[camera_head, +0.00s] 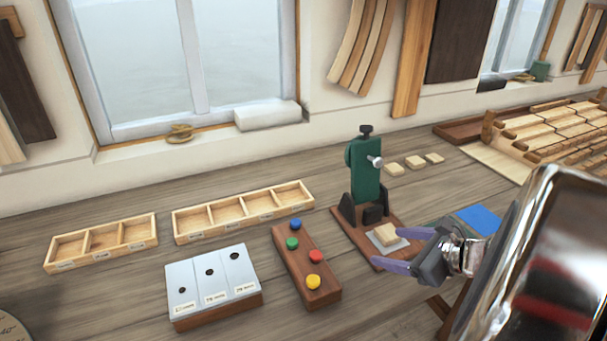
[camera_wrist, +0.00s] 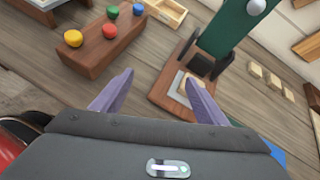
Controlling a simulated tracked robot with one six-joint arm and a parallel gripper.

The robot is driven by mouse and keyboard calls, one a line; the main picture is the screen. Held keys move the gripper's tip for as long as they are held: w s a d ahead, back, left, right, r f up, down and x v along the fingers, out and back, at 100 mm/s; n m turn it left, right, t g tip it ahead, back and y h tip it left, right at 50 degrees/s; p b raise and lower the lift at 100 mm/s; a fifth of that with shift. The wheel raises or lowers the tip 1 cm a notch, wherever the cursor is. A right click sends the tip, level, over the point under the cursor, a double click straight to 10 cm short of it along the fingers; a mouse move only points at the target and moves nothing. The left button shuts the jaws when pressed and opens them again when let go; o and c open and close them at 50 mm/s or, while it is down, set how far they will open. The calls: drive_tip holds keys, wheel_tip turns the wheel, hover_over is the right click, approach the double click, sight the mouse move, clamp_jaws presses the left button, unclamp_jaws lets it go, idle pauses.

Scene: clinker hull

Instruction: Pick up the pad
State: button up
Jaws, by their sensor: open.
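A small tan wooden pad (camera_head: 385,234) lies on a grey metal plate (camera_head: 385,250) on the brown base of a green press (camera_head: 366,178). My gripper (camera_head: 398,248) is open and empty, with its two purple fingers pointing toward the press base. In the head view the fingertips are close to the front right side of the plate. In the wrist view (camera_wrist: 157,76) the pad (camera_wrist: 180,83) shows beside the right finger, which hides part of it. I cannot tell the height of the fingers above the base.
A wooden block with coloured buttons (camera_head: 306,265) stands left of the press. A grey-topped box with holes (camera_head: 212,285) and divided wooden trays (camera_head: 244,212) are further left. Several small wooden pieces (camera_head: 414,162) lie behind the press. A blue mat (camera_head: 481,219) is at right.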

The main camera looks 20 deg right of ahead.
drive_tip(key=s+d+f+m+t+h, duration=0.1)
drive_tip(key=s+d+m+h, duration=0.1)
drive_tip(key=d+m, duration=0.3)
drive_tip(key=s+d, duration=0.1)
drive_tip(key=d, duration=0.1)
drive_tip(key=shift+s+d, duration=0.15)
drive_tip(key=shift+d, duration=0.25)
approach(389, 232)
drive_tip(key=shift+w+a+f, duration=0.25)
drive_tip(key=shift+w+f, duration=0.7)
drive_tip(key=shift+f, duration=0.05)
drive_tip(key=shift+w+f, duration=0.1)
drive_tip(key=shift+w, duration=0.1)
drive_tip(key=shift+r+x, duration=0.1)
drive_tip(key=shift+x, duration=1.2)
drive_tip(key=shift+r+x, duration=0.15)
drive_tip(key=shift+x, duration=1.15)
drive_tip(key=shift+w+d, duration=0.1)
drive_tip(key=shift+w, duration=0.05)
drive_tip(key=shift+c, duration=0.4)
